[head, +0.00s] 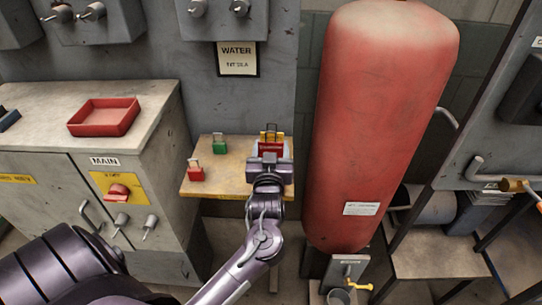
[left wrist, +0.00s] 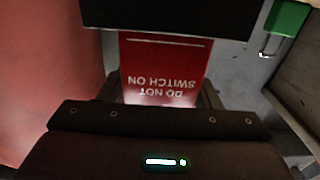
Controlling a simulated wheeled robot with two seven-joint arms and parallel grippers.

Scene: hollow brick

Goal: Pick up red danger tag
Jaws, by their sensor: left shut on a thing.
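The red danger tag (left wrist: 165,68) shows in the left wrist view, with white "DO NOT SWITCH ON" lettering upside down. In the head view, a red part of it (head: 271,149) shows at the tip of my left gripper (head: 270,154). The left gripper is shut on the tag above the right part of a small wooden shelf (head: 232,180). The gripper hides part of the tag, and I cannot tell whether the tag touches the shelf. My right gripper is not in view.
A green padlock (head: 219,145) and a red padlock (head: 195,172) stand on the shelf left of the gripper. A yellow item (head: 279,136) is just behind the tag. A large red tank (head: 375,120) stands close on the right. A red tray (head: 104,128) lies on the left cabinet.

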